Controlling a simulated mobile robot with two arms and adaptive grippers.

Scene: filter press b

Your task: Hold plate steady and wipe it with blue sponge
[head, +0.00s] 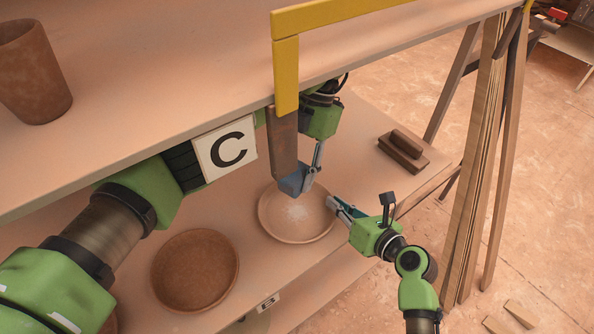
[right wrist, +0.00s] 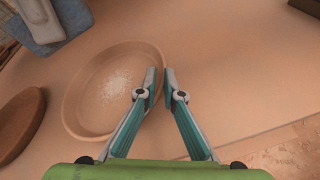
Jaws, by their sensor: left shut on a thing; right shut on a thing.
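A shallow light-brown plate (head: 290,228) with a pale whitish patch lies on the lower shelf; it also shows in the right wrist view (right wrist: 90,105). My right gripper (head: 332,203) is shut on the plate's right rim; in the right wrist view its fingertips (right wrist: 160,78) straddle that rim. My left gripper (head: 308,182) reaches in under the upper shelf and is shut on the blue sponge (head: 291,183). The sponge is over the plate's far edge in the head view; whether it touches the plate is unclear. It also shows at the right wrist view's top left (right wrist: 40,22).
A darker brown dish (head: 195,270) lies left of the plate. A brown block-like object (head: 403,150) lies at the back right. The upper shelf (head: 150,80), with a yellow frame (head: 287,75) and a brown cup (head: 35,72), overhangs my left arm.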

